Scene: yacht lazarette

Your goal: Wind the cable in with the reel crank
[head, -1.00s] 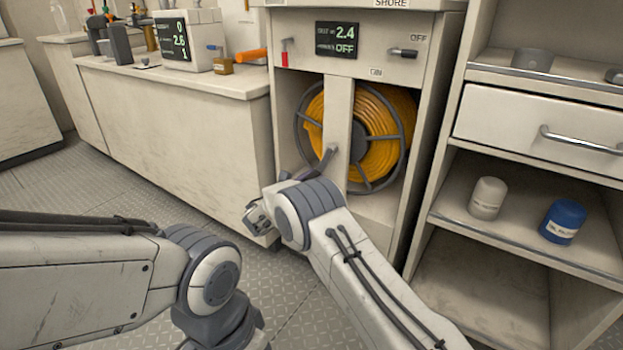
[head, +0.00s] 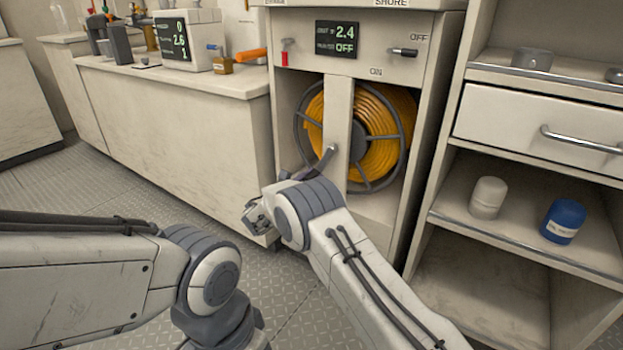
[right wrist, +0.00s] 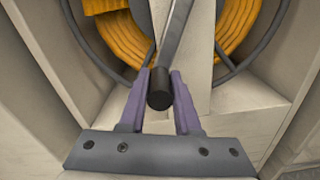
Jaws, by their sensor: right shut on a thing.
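The cable reel (head: 404,141) sits in the open bay of the white cabinet, with orange cable (head: 375,115) coiled on it. A white upright post partly hides it. The grey crank (head: 325,160) comes out from the post and points down left. My right gripper (right wrist: 160,76) has its two purple fingers on either side of the dark crank handle (right wrist: 158,97) and is shut on it. In the head view my right wrist hides most of that grip. My left arm shows at the lower left, but its gripper is out of view.
Above the reel are a display (head: 336,40) reading 2.4 and OFF, a red lever (head: 285,52) and a switch (head: 403,52) with ON and OFF marks. A counter stands left. Shelves at right hold a white jar (head: 488,197) and a blue jar (head: 563,221).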

